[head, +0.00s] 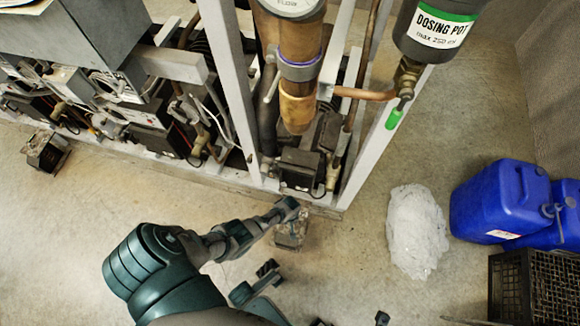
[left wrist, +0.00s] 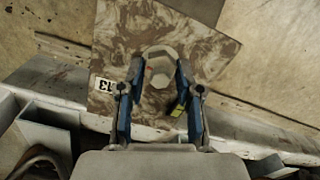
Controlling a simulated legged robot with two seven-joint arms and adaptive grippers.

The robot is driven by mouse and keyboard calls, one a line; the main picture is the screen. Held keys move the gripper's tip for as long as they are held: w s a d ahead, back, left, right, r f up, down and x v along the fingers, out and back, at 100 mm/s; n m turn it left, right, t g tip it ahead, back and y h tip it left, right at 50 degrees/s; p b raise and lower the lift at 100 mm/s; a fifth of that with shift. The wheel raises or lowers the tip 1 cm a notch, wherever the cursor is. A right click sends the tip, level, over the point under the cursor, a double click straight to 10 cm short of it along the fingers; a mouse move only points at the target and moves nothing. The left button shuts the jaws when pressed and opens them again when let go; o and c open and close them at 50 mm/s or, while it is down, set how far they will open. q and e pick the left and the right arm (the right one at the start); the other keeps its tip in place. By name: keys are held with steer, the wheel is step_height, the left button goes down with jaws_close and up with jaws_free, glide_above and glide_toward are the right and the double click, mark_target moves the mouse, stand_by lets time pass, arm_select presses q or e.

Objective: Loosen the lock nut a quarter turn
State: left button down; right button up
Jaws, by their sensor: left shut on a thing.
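The lock nut (left wrist: 160,66) is a pale, many-sided piece in the left wrist view. It sits on a brown marbled block (left wrist: 215,50) with a white "13" label. My left gripper (left wrist: 160,72) has a blue finger on each side of the nut and is shut on it. In the head view my left gripper (head: 290,208) reaches down over the block (head: 290,238), just in front of the rack base; the nut is hidden there. Dark finger-like parts of mine show at the bottom of the head view, but I cannot tell their state.
The rack's grey frame (head: 357,145), with pipes and compressors, stands just behind the block. A dosing pot (head: 440,30) hangs at the upper right. A crumpled clear plastic bag (head: 417,232), blue canisters (head: 500,200) and a black crate (head: 520,295) stand right. Floor between is clear.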

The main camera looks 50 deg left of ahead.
arm_select(q)
steer(key=c, duration=0.8)
jaws_free()
steer(key=shift+o, duration=0.2)
steer(key=shift+r, duration=0.2)
step_height(320, 180, up, 11)
steer(key=shift+r, duration=0.2)
